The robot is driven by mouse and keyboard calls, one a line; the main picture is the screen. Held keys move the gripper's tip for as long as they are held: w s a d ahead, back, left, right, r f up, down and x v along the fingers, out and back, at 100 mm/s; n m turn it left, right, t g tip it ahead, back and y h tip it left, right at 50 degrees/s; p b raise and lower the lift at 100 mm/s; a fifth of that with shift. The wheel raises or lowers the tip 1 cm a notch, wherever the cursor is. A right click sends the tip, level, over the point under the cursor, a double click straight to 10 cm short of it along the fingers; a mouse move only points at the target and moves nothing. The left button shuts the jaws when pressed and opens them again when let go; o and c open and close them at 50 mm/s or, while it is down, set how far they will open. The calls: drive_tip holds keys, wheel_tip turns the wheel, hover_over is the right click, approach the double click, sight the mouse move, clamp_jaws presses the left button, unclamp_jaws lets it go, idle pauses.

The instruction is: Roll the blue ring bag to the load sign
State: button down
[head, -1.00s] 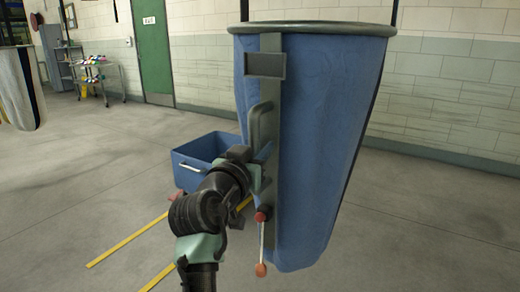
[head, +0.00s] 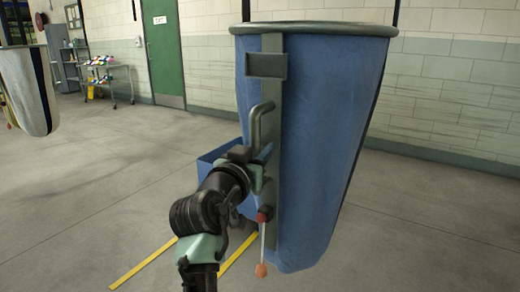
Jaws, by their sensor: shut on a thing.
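The blue ring bag (head: 325,140) hangs large in the right middle of the head view, below a dark grey ring (head: 315,29). A grey upright strip with a small dark plate (head: 266,65) and a bar handle (head: 258,125) runs down its near side. A short lever with a red-orange knob (head: 262,269) hangs low on the strip. My gripper (head: 263,165) is at the lower part of the handle and is shut on it; the fingertips are mostly hidden by my wrist. No load sign can be made out.
A blue bin (head: 212,160) stands on the floor behind my arm, partly hidden. Yellow floor lines (head: 143,263) lie at the lower left. A cart (head: 105,80), shelf and green door (head: 163,50) stand at the back. The left floor is clear.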

drive_tip(key=shift+w+a, duration=0.2)
drive_tip(key=shift+a, duration=0.1)
drive_tip(key=c, duration=1)
unclamp_jaws()
drive_tip(key=shift+d, duration=0.1)
drive_tip(key=shift+s, duration=0.15)
drive_tip(key=p+v, duration=0.1)
drive_tip(key=v, duration=1.2)
